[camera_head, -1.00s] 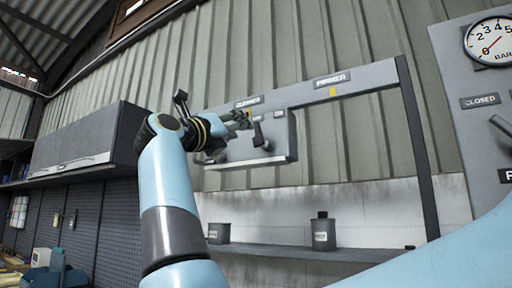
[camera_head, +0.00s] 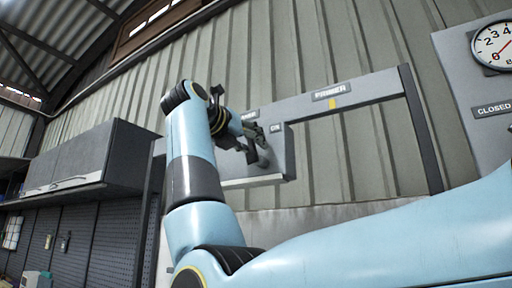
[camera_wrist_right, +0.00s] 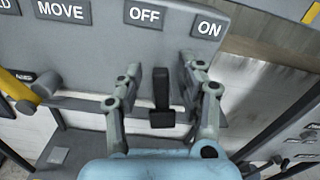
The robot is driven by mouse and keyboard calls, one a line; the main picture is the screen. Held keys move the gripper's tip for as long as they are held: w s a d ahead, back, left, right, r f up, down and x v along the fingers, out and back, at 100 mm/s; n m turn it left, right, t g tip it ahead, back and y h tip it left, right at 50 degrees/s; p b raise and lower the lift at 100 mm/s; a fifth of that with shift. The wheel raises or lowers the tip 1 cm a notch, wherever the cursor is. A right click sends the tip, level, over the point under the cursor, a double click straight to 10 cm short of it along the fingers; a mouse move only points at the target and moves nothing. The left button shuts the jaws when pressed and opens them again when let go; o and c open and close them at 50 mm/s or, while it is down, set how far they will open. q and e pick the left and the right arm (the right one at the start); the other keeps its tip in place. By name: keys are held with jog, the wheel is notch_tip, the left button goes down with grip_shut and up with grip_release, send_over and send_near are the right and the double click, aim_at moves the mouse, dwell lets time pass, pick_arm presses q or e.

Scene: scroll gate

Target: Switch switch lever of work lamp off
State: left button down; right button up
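The switch box (camera_head: 290,150) is grey and sits on the panel in the head view. In the right wrist view, its black switch lever (camera_wrist_right: 161,92) points downward, below and between the OFF label (camera_wrist_right: 145,14) and the ON label (camera_wrist_right: 209,27). I cannot tell which setting it is in. My right gripper (camera_wrist_right: 161,78) is open, with one finger on each side of the lever and visible gaps. In the head view the right gripper (camera_head: 252,138) is at the box and partly covers the lever. My left gripper is not in view.
A grey rail with a PRIMER label (camera_head: 332,91) runs right of the box. A gauge panel (camera_head: 455,65) stands at the far right. A grey cabinet (camera_head: 80,160) hangs at the left. A MOVE label (camera_wrist_right: 62,11) and a yellow handle (camera_wrist_right: 14,85) show left of the lever.

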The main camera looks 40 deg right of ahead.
jog(key=shift+d, duration=0.15)
jog(key=shift+c, duration=0.4)
grip_shut()
